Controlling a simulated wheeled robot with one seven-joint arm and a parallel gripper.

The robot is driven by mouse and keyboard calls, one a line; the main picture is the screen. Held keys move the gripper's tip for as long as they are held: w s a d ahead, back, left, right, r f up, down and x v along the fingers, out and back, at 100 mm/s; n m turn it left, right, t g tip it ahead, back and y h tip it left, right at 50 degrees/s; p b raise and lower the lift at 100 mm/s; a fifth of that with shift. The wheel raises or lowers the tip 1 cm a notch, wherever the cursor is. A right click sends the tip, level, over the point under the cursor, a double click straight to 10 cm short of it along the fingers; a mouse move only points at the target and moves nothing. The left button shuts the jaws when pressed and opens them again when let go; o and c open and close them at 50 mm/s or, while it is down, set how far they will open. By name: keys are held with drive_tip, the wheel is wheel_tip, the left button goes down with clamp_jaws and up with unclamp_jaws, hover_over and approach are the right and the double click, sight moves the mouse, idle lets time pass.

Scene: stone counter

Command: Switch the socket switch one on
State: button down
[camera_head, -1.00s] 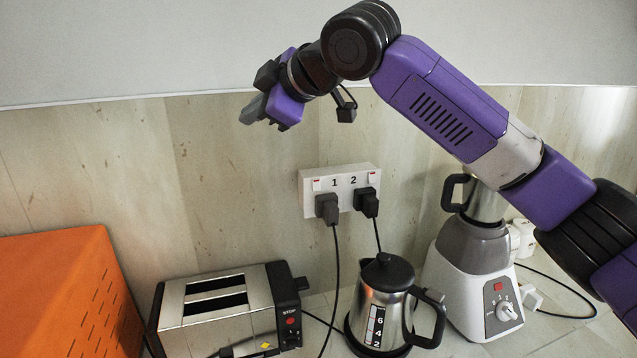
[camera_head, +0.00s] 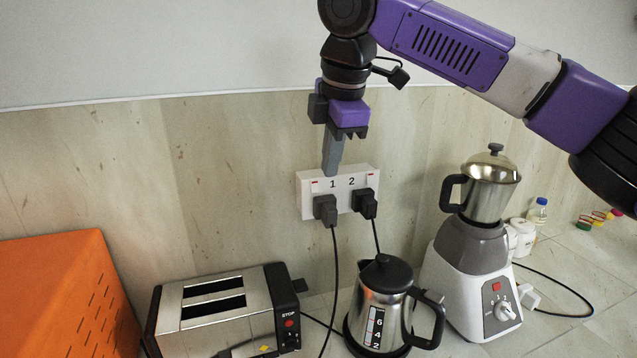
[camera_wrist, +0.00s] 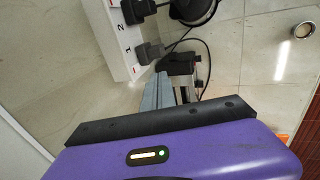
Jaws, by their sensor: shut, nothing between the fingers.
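The white double socket (camera_head: 340,203) is on the wall, marked 1 and 2. Switch one (camera_head: 315,184) is a small rocker with a red mark at the top left, above the dark plug under number 1. A second dark plug sits under number 2. My gripper (camera_head: 332,170) is shut and empty, pointing down, with its tips at the socket's top edge near the number 1. I cannot tell whether the tips touch the socket. In the wrist view the socket (camera_wrist: 121,45) is at the upper left and my fingers (camera_wrist: 158,92) are beside its lower end.
A toaster (camera_head: 225,307) stands below left, beside an orange box (camera_head: 65,290). A steel kettle (camera_head: 385,300) stands below the socket. A blender (camera_head: 477,255) is to its right. Cords hang from both plugs. The wall left of the socket is clear.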

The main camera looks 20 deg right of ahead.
sight(316, 199)
drive_tip(key=shift+w+f+p, duration=0.7)
drive_tip(key=shift+w+f, duration=0.9)
drive_tip(key=shift+f, duration=0.2)
drive_tip(key=shift+w+f+p, duration=0.65)
drive_tip(key=shift+w+f, duration=0.9)
drive_tip(key=shift+f, duration=0.25)
drive_tip(key=shift+w+f+t+b, duration=0.1)
drive_tip(key=shift+f+t+b, duration=0.2)
drive_tip(key=shift+f+b, duration=0.4)
drive_tip(key=shift+t+b, duration=0.4)
drive_tip(key=shift+b, duration=0.35)
drive_tip(key=shift+r+t+b, duration=0.2)
drive_tip(key=shift+t+b, duration=0.6)
drive_tip(key=shift+b, duration=0.25)
drive_tip(key=shift+w+r, duration=0.1)
drive_tip(key=shift+r, duration=0.15)
